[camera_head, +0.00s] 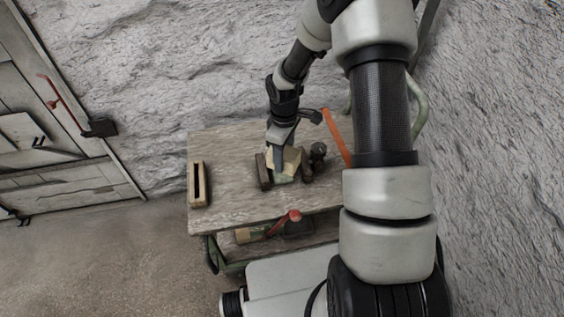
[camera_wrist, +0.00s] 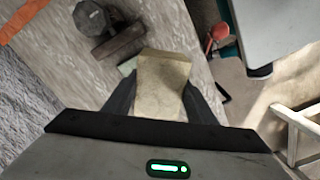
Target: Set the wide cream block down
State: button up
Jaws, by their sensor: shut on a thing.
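The wide cream block (camera_wrist: 162,78) is between the two fingers of my gripper (camera_wrist: 160,100) in the wrist view, and the gripper is shut on it. In the head view the cream block (camera_head: 291,158) shows partly behind my gripper (camera_head: 279,160), over the middle of the wooden table (camera_head: 225,150).
Dark objects (camera_head: 263,172) stand close on both sides of the block, including a dark knobbed piece (camera_head: 318,152). A slotted wooden block (camera_head: 199,184) stands at the table's left. An orange bar (camera_head: 337,138) lies at the right. Bare tabletop lies between the slotted block and the dark objects.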

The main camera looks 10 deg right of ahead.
jog(key=w+f+n+b, duration=0.4)
jog(key=w+n+b, duration=0.1)
jog(key=w+n, duration=0.1)
jog(key=shift+d+n+b, duration=0.3)
jog(key=shift+n+b, duration=0.05)
jog(key=shift+n, duration=0.25)
jog(key=shift+r, duration=0.1)
jog(key=shift+f+b, duration=1.5)
jog(key=shift+f, duration=1.35)
jog(key=shift+f, duration=0.65)
jog(key=o, duration=1.7)
jog(key=shift+o, duration=0.7)
jog(key=shift+s+f, duration=0.1)
